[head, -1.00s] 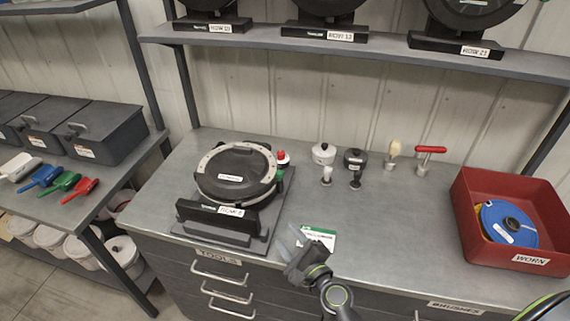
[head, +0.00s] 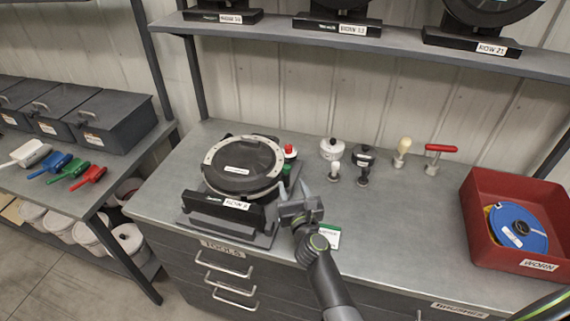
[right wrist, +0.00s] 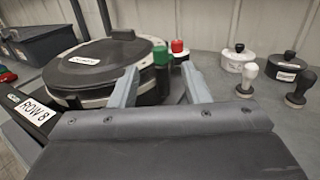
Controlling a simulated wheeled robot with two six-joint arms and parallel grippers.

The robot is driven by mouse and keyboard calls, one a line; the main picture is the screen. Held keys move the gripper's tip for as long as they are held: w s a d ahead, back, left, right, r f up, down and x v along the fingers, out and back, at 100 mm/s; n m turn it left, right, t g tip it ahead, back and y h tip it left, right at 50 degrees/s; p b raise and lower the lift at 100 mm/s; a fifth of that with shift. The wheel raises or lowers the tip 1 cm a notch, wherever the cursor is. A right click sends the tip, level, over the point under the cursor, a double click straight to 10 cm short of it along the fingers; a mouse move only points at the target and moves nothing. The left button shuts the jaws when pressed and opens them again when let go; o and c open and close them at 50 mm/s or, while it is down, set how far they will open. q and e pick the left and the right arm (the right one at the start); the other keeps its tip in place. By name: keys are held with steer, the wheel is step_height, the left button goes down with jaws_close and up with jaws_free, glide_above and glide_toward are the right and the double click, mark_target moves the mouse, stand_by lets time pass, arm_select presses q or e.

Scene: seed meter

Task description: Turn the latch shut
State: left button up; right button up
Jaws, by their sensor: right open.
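The seed meter (head: 243,165) is a round dark housing with a pale ring, standing on a grey base with a "ROW 8" plate (head: 236,204). It also shows in the right wrist view (right wrist: 100,62). At its right side are a green-topped knob (right wrist: 160,56) and a red-topped knob (right wrist: 178,48); I cannot tell for sure which is the latch. My right gripper (head: 294,190) is open and empty, just right of the meter. In the right wrist view its fingertips (right wrist: 158,74) are spread, with the green knob between and beyond them. My left gripper is out of view.
Behind stand a white pot (head: 332,149), knobbed tools and a red-handled tool (head: 440,149). A red "WORN" bin (head: 480,235) holding a blue disc is at the right. A green-and-white card (head: 328,236) lies beside my right arm. The middle of the bench is clear.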

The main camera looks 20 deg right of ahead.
mark_target(287, 170)
steer(key=w, duration=0.3)
steer(key=w+b, duration=0.1)
steer(key=w, duration=0.2)
steer(key=w+d+b, duration=0.1)
steer(key=w, duration=0.2)
steer(key=shift+w+f, duration=0.1)
steer(key=shift+w, duration=0.15)
steer(key=shift+w+b, duration=0.3)
steer(key=shift+w, duration=0.25)
steer(key=shift+c, duration=0.3)
jaws_close()
